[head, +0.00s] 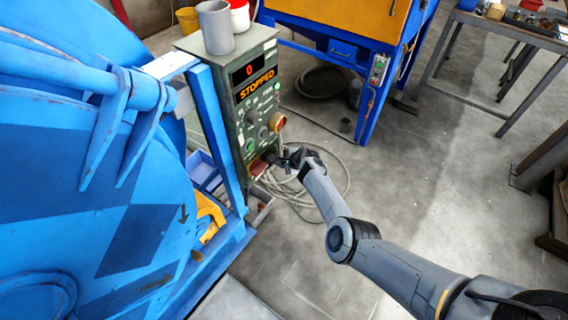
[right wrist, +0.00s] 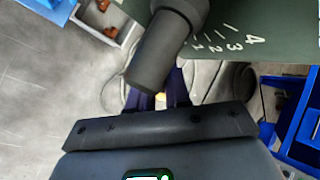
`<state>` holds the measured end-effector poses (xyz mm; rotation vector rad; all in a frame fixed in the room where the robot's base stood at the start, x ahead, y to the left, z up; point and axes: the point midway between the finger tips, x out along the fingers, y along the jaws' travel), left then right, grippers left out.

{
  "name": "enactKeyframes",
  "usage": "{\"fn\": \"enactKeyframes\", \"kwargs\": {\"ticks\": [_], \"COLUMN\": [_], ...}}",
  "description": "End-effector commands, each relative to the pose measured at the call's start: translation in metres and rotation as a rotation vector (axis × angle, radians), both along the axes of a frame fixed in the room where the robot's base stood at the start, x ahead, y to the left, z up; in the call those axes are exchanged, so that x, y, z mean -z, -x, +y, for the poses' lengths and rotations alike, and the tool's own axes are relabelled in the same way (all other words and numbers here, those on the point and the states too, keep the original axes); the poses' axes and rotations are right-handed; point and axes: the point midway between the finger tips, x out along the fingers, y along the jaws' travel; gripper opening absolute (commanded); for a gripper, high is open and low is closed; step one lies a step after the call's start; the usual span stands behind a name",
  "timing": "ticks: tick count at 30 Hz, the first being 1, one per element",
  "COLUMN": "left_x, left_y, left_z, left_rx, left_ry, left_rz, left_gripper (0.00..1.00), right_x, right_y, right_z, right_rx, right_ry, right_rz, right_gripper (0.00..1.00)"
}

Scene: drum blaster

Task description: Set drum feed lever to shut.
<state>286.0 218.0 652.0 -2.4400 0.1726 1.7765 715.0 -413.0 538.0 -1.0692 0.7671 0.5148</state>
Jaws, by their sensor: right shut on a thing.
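The green control panel (head: 244,125) stands beside the blue drum, its display reading 0 and STOPPED. My right gripper (head: 274,160) is at the lower part of the panel's front face, shut on a dark handle there. In the right wrist view a thick dark cylindrical handle (right wrist: 162,50) sticks out from the green panel, beside a white numbered scale (right wrist: 225,37). The handle's near end lies by my gripper, and the fingers' grip is mostly hidden. No readable label shows which lever it is. My left gripper is not in view.
A grey cup (head: 215,28) and a red-and-white tub (head: 239,17) stand on the panel's top. A coiled hose (head: 325,190) lies on the floor by the panel. The blue drum (head: 75,170) fills the left. A blue cabinet (head: 345,50) stands behind; the floor to the right is partly clear.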

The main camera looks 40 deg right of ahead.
Motion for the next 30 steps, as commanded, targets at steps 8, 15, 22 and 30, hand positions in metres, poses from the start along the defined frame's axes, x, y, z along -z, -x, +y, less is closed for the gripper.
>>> {"fn": "enactKeyframes", "kwargs": {"ticks": [8,15,22,30], "left_x": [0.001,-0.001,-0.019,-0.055], "left_y": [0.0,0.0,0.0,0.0], "left_z": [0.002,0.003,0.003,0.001], "left_rx": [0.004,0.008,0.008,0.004], "left_ry": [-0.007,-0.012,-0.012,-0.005], "left_rz": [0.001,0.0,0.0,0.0], "left_gripper": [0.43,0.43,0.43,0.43], "right_x": [0.006,0.002,-0.013,-0.045], "right_y": [0.004,0.003,0.012,0.038], "right_z": [-0.002,-0.001,0.0,-0.002], "right_rx": [0.006,0.003,0.003,0.005], "right_ry": [0.0,0.0,-0.001,0.0], "right_rz": [0.009,0.005,0.005,0.006], "right_gripper": [0.37,0.37,0.37,0.37]}}
